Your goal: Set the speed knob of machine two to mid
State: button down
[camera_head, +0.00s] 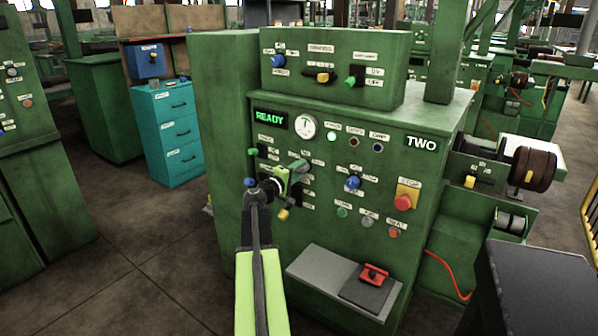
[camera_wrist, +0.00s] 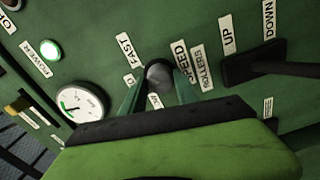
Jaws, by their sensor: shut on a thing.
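Machine two is a green cabinet (camera_head: 330,225) with the plate TWO (camera_head: 421,143) and a lit READY display (camera_head: 270,120). My gripper (camera_head: 297,170) is at the left part of its front panel. In the wrist view, my gripper's two fingers (camera_wrist: 160,88) are on either side of a dark round knob (camera_wrist: 160,72) and shut on it. The knob sits between the label FAST (camera_wrist: 125,48) and the label SPEED (camera_wrist: 181,60). Another label below the knob is partly hidden by the fingers. I cannot tell which way the knob points. In the head view my gripper hides the knob.
A black lever (camera_wrist: 265,68) between UP and DOWN juts out close to my gripper on the right. A dial gauge (camera_wrist: 80,103) lies left. A blue knob (camera_head: 352,182), a red STOP button (camera_head: 403,202) and a grey shelf (camera_head: 320,265) are also on the front.

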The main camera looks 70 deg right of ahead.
jog(key=shift+s+a, duration=0.1)
jog(key=shift+n, duration=0.3)
jog(key=n, duration=0.9)
jog(key=shift+r, duration=0.1)
jog(key=shift+w+d+n, duration=0.2)
jog(key=shift+n, duration=0.1)
dwell(0.4)
